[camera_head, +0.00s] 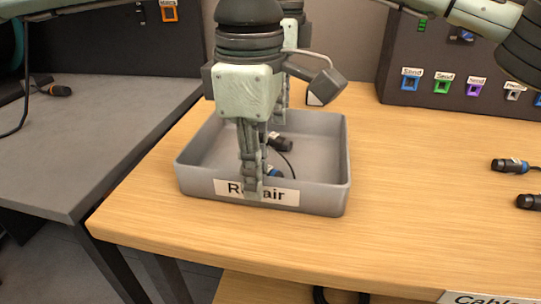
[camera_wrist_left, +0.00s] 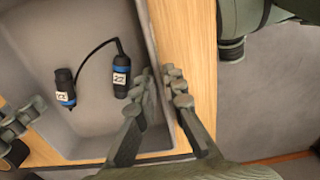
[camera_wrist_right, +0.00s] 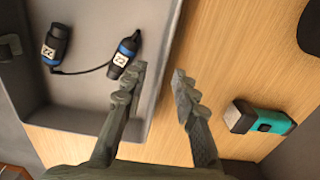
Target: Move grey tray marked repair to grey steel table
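The grey tray (camera_head: 330,196) marked "Repair" sits on the wooden table (camera_head: 420,235), near its left edge. A plug with a black cable (camera_head: 280,143) lies inside the tray; the wrist views show a blue-banded connector at each cable end. My left gripper (camera_head: 251,188) points down at the tray's near wall, over the label, one finger inside and one outside, with a narrow gap between them (camera_wrist_left: 160,80). My right gripper (camera_wrist_right: 160,75) is open astride the far wall; in the head view it is mostly hidden behind the left. The grey steel table (camera_head: 95,130) stands left.
The steel table's middle is clear; a dark connector (camera_head: 58,91) lies at its back. Connectors (camera_head: 510,165) lie at the wooden table's right. A panel with coloured sockets (camera_head: 442,86) stands behind. A teal-and-grey object (camera_wrist_right: 262,118) lies beyond the tray's far wall.

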